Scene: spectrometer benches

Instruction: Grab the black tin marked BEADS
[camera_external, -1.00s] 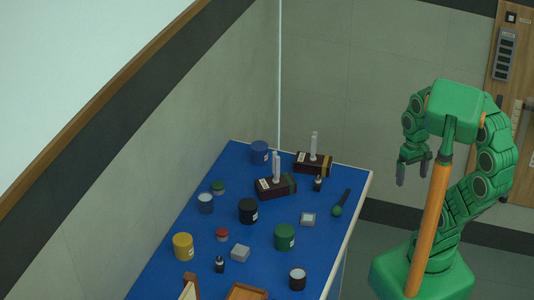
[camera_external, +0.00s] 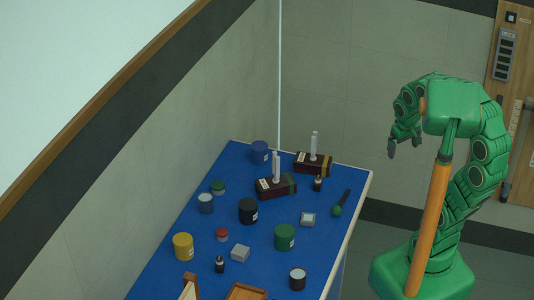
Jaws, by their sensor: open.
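A black tin (camera_external: 248,211) with a pale label stands upright near the middle of the blue bench. The writing on its label is too small to read. A small dark-bodied tin with a light top (camera_external: 297,279) stands at the near right of the bench; its label is also unreadable. My gripper (camera_external: 405,148) is open and empty, in the air to the right of the bench, well apart from the black tin.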

